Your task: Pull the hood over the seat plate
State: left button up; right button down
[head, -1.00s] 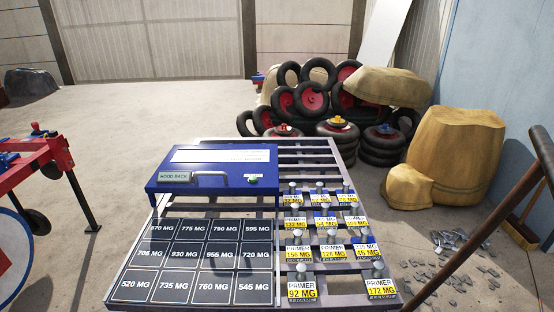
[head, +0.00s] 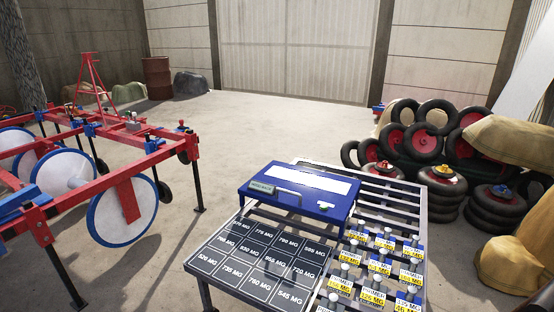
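The hood (head: 297,195) is a blue box with a white panel on top, a grey bar handle (head: 290,190), a small label and a green button. It sits at the back of the slatted metal table, behind the seat plate. The seat plate (head: 262,258) is a dark grid of squares marked with MG values, and it lies uncovered in front of the hood. Neither of my grippers shows in the head view.
Several primer blocks with metal knobs (head: 378,265) stand right of the seat plate. A red and blue implement frame (head: 110,165) with white discs stands on the left. Stacked tyres (head: 495,208) and sacks (head: 510,148) fill the right. Floor (head: 240,125) behind the table is clear.

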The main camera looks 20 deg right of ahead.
aim_at(300, 189)
jog(key=k+l+u, duration=0.2)
jog(key=l, duration=0.4)
jog(key=k+l+u, duration=0.2)
jog(key=k+l, duration=0.2)
jog(key=k+l+u, duration=0.25)
jog(key=k+l, duration=0.15)
jog(key=l, duration=0.2)
jog(key=l+u, duration=0.15)
jog(key=l, duration=0.35)
jog(key=l+u, duration=0.15)
jog(key=l, duration=0.35)
jog(key=k+l+u, duration=0.15)
jog(key=l, duration=0.3)
jog(key=l+u, duration=0.1)
jog(key=l, duration=0.4)
jog(key=i+l+u, duration=0.5)
jog(key=l, duration=1.05)
jog(key=l+u, duration=0.45)
jog(key=l, duration=1.1)
jog(key=k+l+u, duration=0.1)
jog(key=l+u, duration=0.4)
jog(key=l, duration=1.2)
